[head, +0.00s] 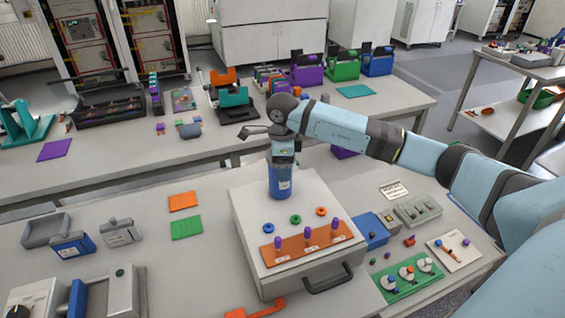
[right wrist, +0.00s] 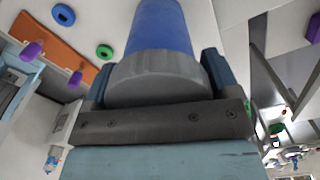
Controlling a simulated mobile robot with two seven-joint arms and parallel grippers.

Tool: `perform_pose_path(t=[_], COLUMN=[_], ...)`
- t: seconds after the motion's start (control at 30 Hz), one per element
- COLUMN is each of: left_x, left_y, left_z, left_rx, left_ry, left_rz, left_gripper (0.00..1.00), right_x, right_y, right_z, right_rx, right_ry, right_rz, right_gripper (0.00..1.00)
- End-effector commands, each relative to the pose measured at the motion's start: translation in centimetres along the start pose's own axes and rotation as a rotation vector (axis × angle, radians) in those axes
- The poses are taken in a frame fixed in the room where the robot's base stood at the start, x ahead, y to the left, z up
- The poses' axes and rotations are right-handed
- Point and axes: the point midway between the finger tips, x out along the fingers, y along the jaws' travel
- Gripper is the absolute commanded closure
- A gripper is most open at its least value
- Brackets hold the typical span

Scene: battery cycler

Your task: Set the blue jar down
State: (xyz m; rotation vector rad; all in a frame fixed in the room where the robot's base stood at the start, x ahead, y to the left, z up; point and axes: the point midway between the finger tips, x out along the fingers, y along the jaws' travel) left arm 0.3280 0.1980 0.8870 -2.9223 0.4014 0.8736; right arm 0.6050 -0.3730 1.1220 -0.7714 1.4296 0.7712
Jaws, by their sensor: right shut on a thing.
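The blue jar (head: 281,186) has a white label and is upright at the back part of the white box's top (head: 247,205). In the head view I cannot tell whether its base touches the box or hangs just above it. My right gripper (head: 283,160) comes down from above and is shut on the jar's upper end. In the right wrist view the jar's blue body (right wrist: 158,25) and grey ribbed lid (right wrist: 158,78) lie between the two fingers. My left gripper is in neither view.
In front of the jar are blue, green and orange rings (head: 295,219) and an orange strip (head: 283,252) with purple pegs. The box has a dark front handle (head: 328,280). Left of it lie orange (head: 184,201) and green squares (head: 187,228). A blue box (head: 371,232) stands right.

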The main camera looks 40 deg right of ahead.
Motion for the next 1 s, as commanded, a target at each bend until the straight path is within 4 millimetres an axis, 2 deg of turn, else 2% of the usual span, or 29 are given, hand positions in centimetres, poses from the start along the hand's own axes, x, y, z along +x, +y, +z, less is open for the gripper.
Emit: perform_pose_path(t=[0.07,0.1,0.17,0.4,0.57,1.0], left_x=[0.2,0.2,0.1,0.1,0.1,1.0], left_y=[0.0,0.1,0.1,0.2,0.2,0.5], left_z=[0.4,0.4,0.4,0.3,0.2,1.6], left_rx=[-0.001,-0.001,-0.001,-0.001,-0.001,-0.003], left_ry=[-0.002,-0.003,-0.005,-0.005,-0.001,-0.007], left_rz=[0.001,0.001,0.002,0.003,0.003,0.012], left_gripper=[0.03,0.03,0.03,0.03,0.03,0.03], right_x=[0.4,0.3,0.3,0.1,-1.0,-9.8], right_y=[0.0,0.0,0.0,0.0,-0.1,-0.1], right_z=[0.0,0.0,0.0,0.0,0.0,0.0], right_rx=[0.0,0.0,0.0,0.0,0.0,0.0], right_ry=[0.0,0.0,0.0,0.0,-0.002,-0.002], right_rz=[-0.001,0.0,0.0,0.0,-0.003,-0.003], right_gripper=[0.6,0.14,0.0,0.0,0.0,0.0])
